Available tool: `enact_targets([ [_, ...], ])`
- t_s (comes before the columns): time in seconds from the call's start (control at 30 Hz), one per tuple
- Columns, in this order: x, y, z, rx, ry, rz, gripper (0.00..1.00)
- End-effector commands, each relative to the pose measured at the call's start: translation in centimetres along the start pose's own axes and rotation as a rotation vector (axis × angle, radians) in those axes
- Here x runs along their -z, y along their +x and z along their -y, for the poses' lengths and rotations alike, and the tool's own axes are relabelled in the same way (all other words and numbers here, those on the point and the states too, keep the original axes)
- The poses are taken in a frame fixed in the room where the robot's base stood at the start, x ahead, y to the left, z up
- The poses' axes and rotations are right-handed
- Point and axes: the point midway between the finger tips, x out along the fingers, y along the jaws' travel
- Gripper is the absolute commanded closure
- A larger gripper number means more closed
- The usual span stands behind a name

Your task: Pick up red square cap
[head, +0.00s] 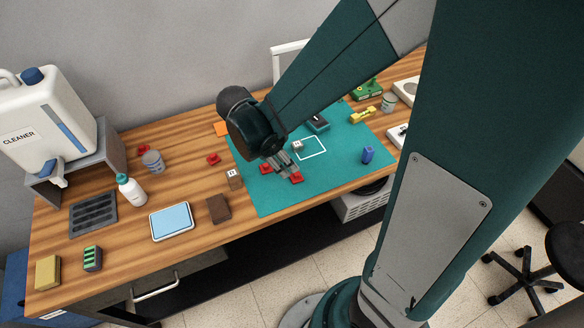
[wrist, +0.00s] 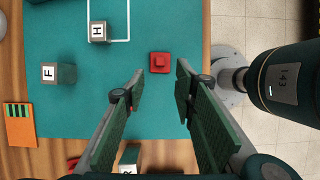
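A red square cap (wrist: 160,62) with a smaller raised square on top lies on the teal mat (wrist: 80,113). In the wrist view it sits just beyond and between my fingertips, and neither finger appears to touch it. My gripper (wrist: 159,74) is open and empty, with a clear gap between its two fingers. In the head view my gripper (head: 284,165) is low over the front left part of the mat. Red pieces show on both sides of it there, one by the fingertips (head: 296,178) and one to the left (head: 266,169).
Lettered blocks H (wrist: 98,32) and F (wrist: 59,73) stand on the mat left of the cap. The table edge and floor lie to the right in the wrist view.

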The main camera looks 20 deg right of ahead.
Motion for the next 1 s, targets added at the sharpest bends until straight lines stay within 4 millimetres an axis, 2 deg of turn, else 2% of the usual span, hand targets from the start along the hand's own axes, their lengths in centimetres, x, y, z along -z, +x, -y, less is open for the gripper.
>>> enact_targets([
  [0.3,0.0,0.1,0.0,0.0,0.001,0.0,0.72],
  [0.7,0.0,2.5,0.0,0.0,0.001,0.0,0.72],
  [1.0,0.0,2.6,0.0,0.0,0.001,0.0,0.72],
])
